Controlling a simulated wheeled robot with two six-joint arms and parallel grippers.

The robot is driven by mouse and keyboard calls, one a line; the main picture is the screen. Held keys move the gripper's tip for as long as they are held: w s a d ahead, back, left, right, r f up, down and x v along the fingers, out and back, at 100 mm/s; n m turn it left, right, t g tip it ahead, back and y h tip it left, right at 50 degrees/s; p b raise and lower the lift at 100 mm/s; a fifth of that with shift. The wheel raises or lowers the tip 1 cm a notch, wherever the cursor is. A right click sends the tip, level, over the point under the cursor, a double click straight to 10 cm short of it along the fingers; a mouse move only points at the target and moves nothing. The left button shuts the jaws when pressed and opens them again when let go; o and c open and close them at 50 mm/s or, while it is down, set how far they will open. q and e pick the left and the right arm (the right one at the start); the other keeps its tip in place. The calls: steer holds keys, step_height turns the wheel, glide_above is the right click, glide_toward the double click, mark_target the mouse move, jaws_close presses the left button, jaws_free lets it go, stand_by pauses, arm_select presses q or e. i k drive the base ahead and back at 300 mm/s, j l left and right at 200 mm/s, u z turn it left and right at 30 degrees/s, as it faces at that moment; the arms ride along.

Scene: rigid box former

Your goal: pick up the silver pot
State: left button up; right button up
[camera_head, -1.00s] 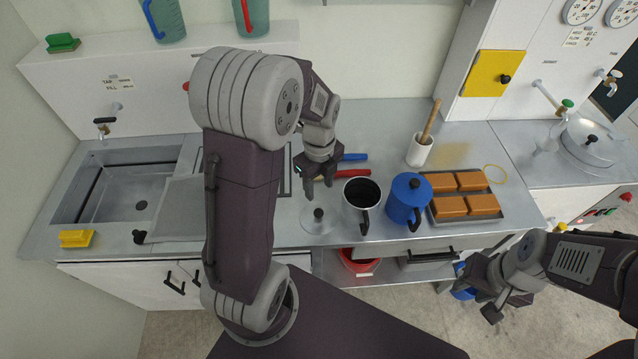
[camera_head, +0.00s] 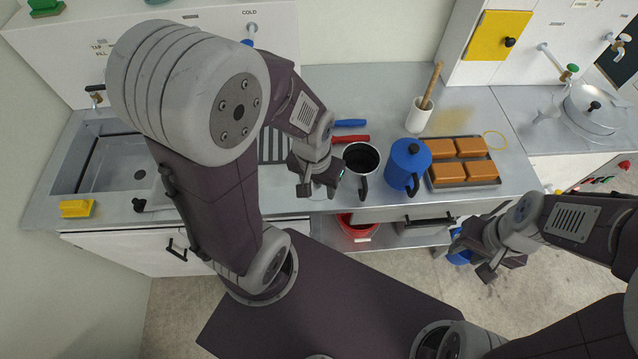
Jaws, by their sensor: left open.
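The silver pot (camera_head: 361,160) stands upright and open on the steel counter, its dark inside showing and its black handle toward me. My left gripper (camera_head: 317,190) is open, pointing down close to the left side of the pot. Whether its fingers touch the pot cannot be told. The small clear lid with a dark knob seen there earlier is mostly hidden behind this gripper. My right gripper (camera_head: 465,264) looks open and empty, low in front of the counter, away from the pot.
A blue pot (camera_head: 408,166) with a lid stands just right of the silver pot. Right of it is a tray of orange-brown blocks (camera_head: 451,172). Red (camera_head: 350,139) and blue (camera_head: 350,123) handled tools lie behind. A white holder (camera_head: 418,117) stands farther back. A sink (camera_head: 110,165) is at left.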

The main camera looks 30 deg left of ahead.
mark_target(362, 160)
steer(key=k+j+u, duration=0.15)
steer(key=j+u, duration=0.65)
steer(key=j, duration=0.25)
steer(key=l+u, duration=0.1)
steer(key=l, duration=0.15)
steer(key=i, duration=0.05)
